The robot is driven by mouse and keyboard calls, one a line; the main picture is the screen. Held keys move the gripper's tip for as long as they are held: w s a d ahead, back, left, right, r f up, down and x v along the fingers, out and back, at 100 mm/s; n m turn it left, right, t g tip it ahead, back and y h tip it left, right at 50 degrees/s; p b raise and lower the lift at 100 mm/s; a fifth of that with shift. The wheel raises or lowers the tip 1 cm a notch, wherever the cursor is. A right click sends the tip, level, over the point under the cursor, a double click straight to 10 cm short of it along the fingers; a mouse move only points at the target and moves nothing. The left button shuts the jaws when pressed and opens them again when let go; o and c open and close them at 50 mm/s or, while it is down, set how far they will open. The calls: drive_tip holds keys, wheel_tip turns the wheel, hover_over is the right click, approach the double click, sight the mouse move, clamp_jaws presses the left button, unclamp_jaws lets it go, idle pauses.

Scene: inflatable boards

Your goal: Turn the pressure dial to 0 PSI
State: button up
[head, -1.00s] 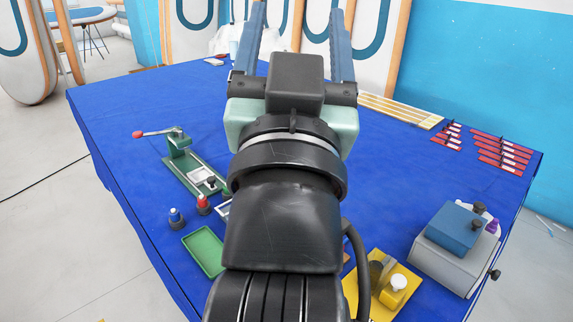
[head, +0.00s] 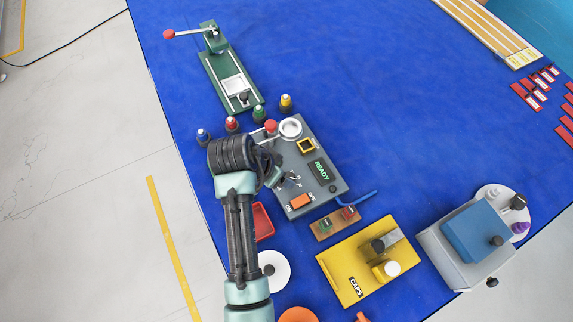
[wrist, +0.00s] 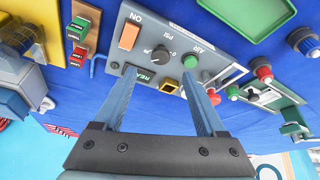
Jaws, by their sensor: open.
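The grey control box (head: 330,190) stands near the table's left edge in the head view. Its black pressure dial (wrist: 160,56) shows in the wrist view beside "0" and "PSI" lettering; I cannot read its exact setting. My gripper (wrist: 158,72) is open, with its two blue fingers pointing at the box face and the dial between and just beyond their tips. I see no contact with the dial. In the head view my arm comes in from below left and hides part of the box. The box's display (head: 321,170) reads READY.
On the box are an orange ON/OFF switch (head: 301,201), a green button (wrist: 190,63), a yellow-framed square (head: 306,146) and a red-tipped lever (head: 270,127). A yellow CAPS fixture (head: 340,275), a blue-grey machine (head: 470,240) and a green press (head: 228,75) stand nearby. The table's upper middle is clear.

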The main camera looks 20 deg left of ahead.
sight(287, 177)
drive_tip(key=x, duration=0.8)
drive_tip(key=shift+w+f+p, duration=0.2)
drive_tip(key=shift+w+p, duration=0.05)
drive_tip(key=shift+p, duration=0.1)
drive_tip(key=shift+c, duration=0.2)
clamp_jaws()
